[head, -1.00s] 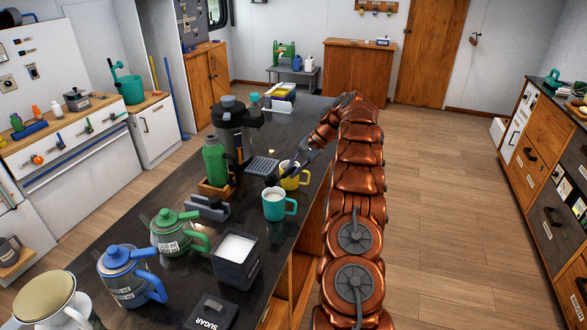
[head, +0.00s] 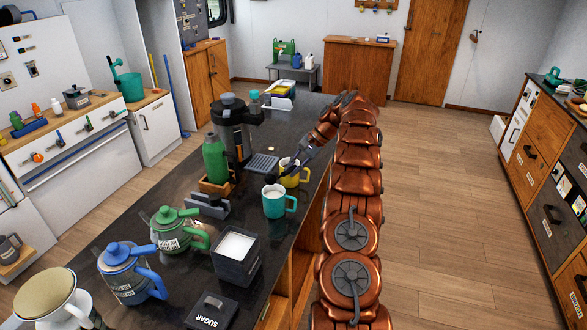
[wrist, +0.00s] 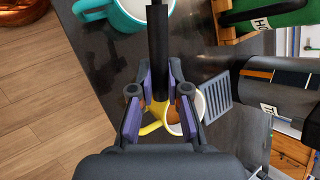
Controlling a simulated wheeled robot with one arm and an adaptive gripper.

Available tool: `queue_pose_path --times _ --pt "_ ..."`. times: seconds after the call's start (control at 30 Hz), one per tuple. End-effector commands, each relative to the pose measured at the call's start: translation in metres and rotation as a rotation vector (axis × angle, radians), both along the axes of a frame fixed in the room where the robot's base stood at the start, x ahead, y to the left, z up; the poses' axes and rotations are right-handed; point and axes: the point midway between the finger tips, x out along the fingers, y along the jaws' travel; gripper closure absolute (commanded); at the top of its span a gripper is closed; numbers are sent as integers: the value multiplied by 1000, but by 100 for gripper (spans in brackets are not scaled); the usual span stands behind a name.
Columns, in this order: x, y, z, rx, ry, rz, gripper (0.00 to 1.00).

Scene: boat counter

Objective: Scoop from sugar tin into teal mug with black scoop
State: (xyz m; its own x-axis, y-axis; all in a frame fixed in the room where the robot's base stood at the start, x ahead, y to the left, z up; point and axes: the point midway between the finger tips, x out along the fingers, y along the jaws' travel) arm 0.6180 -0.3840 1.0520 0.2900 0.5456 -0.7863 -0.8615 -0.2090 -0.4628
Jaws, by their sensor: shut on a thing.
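The teal mug (head: 274,206) stands upright on the dark counter, with pale contents showing inside. Part of it shows at the top of the wrist view (wrist: 118,12). The open black sugar tin (head: 238,268), full of white sugar, stands nearer the camera. My gripper (wrist: 158,88) is shut on the black scoop (wrist: 157,45), whose handle runs up the wrist view towards the teal mug. In the head view, a dark end of the scoop (head: 270,180) shows by the mug's far rim. Whether the scoop holds sugar cannot be seen.
A yellow mug (head: 289,178) stands just behind the teal mug, below my gripper. The black SUGAR lid (head: 211,309) lies in front of the tin. Green (head: 176,236) and blue (head: 128,284) pots stand at left. A green bottle (head: 214,160) and coffee machine (head: 233,120) stand behind.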

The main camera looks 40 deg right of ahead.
Motion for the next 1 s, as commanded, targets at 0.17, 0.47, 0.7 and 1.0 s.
queue_pose_path --times 0.17,0.47,0.7,1.0 --pt "0 0 0 0 0 0 100" --pt "0 0 1 -4 -3 -1 100" --pt "1 -4 8 -43 -36 -12 100" --pt "1 -6 17 -117 -100 -18 100"
